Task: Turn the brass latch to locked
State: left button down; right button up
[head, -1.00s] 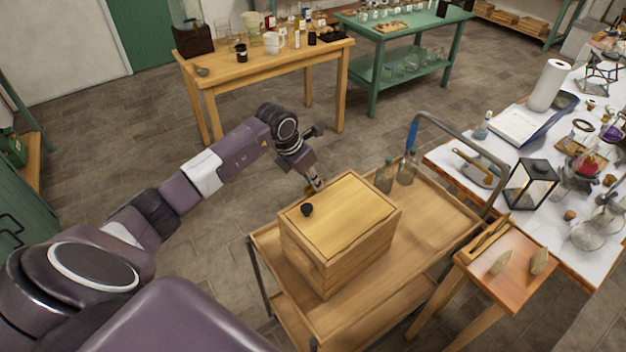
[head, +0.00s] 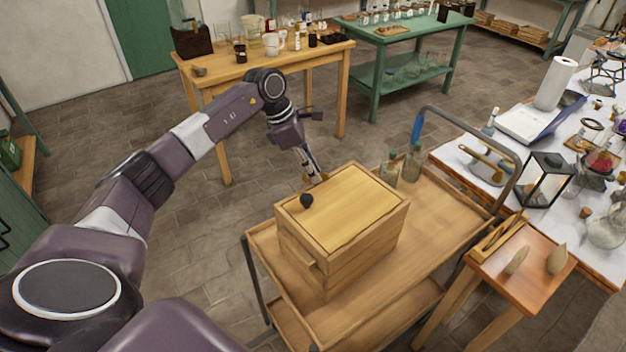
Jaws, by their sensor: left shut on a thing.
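A wooden box (head: 345,222) with a paler lid and a small black knob (head: 306,200) stands on a wooden cart. My left gripper (head: 314,179) points down at the far edge of the box, beyond the knob. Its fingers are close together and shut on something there. The brass latch cannot be made out; the gripper and the box edge hide that spot, so its turn cannot be told. My right gripper is not in view.
The cart (head: 440,220) has a grey rail with a blue grip, and glass bottles (head: 411,164) stand behind the box. A small side table (head: 535,275) and a crowded white bench stand at the right. Open floor lies left of the cart.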

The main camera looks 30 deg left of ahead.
pick_arm(q)
jog(key=m+b, duration=0.1)
jog(key=m+g+b, duration=0.1)
jog(key=shift+w+a+m+h, duration=0.1)
jog(key=shift+w+m+h, duration=0.1)
jog(key=shift+m+h, duration=0.15)
jog(key=m+g+b, duration=0.1)
jog(key=m, duration=0.1)
jog(key=shift+m, duration=0.35)
jog(key=m+g+b, duration=0.1)
jog(key=m, duration=0.2)
jog(key=shift+w+r+b, duration=0.1)
jog(key=shift+w+b, duration=0.05)
jog(key=shift+b, duration=0.2)
jog(key=shift+m+g, duration=0.5)
jog(key=shift+m, duration=0.7)
jog(key=c, duration=1.8)
grip_release()
jog(key=shift+c, duration=0.2)
